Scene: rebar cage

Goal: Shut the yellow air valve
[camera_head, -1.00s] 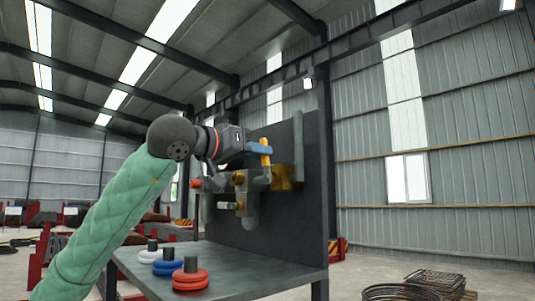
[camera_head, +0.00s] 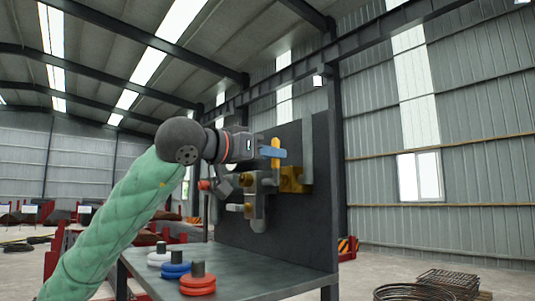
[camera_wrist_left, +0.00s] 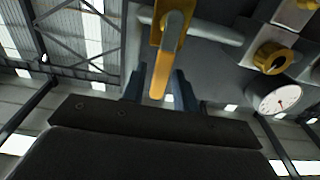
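The yellow air valve lever (camera_head: 276,147) stands upright at the fittings on the dark panel. In the left wrist view the lever (camera_wrist_left: 166,66) hangs from its grey pivot, with its free end between my fingers. My left gripper (camera_head: 273,153) is at the lever, its blue fingers crossing it in the head view. In the left wrist view the gripper (camera_wrist_left: 161,88) is open, one finger on each side of the lever. A gap shows beside the lever's end on the right; contact on the left is unclear. My right gripper is in neither view.
A dark upright panel (camera_head: 288,220) carries brass and grey fittings (camera_head: 250,181). A round gauge (camera_wrist_left: 279,99) and a brass knob (camera_wrist_left: 272,57) sit right of the lever. Below is a grey table (camera_head: 262,279) with white, blue and red rings (camera_head: 198,285). Coiled rebar (camera_head: 405,291) lies on the floor.

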